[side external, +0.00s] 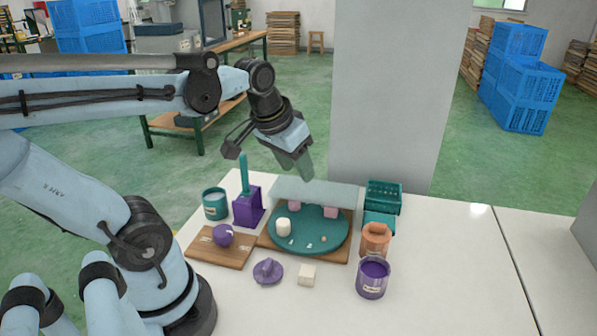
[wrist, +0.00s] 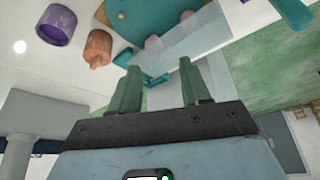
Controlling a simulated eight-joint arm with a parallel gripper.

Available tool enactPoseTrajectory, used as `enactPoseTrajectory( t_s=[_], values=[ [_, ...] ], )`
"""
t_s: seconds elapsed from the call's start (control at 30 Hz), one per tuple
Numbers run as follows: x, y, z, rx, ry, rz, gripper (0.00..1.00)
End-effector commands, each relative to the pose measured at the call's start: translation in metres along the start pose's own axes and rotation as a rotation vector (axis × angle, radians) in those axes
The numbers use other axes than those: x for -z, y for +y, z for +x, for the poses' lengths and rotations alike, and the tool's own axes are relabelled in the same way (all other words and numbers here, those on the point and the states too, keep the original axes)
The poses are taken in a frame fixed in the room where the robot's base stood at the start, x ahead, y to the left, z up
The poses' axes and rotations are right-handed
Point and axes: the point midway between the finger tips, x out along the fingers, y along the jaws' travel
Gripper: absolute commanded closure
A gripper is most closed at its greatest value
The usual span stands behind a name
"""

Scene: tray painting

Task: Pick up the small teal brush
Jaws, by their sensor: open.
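The small teal brush (side external: 243,175) stands upright in a purple block-shaped holder (side external: 247,207) at the back left of the table. Only its handle shows above the holder; the lower part is hidden. A teal bar at the upper right of the wrist view (wrist: 296,13) looks like the same brush, cut off by the frame. My gripper (side external: 299,165) hangs above the back of the table, right of the brush and higher than the holder. In the wrist view its two green fingers (wrist: 158,87) are apart with nothing between them.
A teal round tray (side external: 308,245) on a wooden board holds a white cylinder and pink blocks, with a translucent panel (side external: 315,192) behind. Around it are a teal cup (side external: 215,203), purple cup (side external: 373,278), orange pot (side external: 375,240) and teal box (side external: 384,195). The front right table is clear.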

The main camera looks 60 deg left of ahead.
Motion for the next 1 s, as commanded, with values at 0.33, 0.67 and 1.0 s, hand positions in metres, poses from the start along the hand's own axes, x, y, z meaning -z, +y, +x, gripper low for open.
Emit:
enactPoseTrajectory(
  t_s=[0.33,0.67,1.0],
  values=[
    [0.006,-0.120,-0.057,0.114,-0.343,-0.442,0.53],
    [-0.005,-0.138,-0.056,0.119,-0.408,-0.522,0.53],
    [-0.023,-0.138,-0.013,0.119,-0.405,-0.520,0.53]
  ],
)
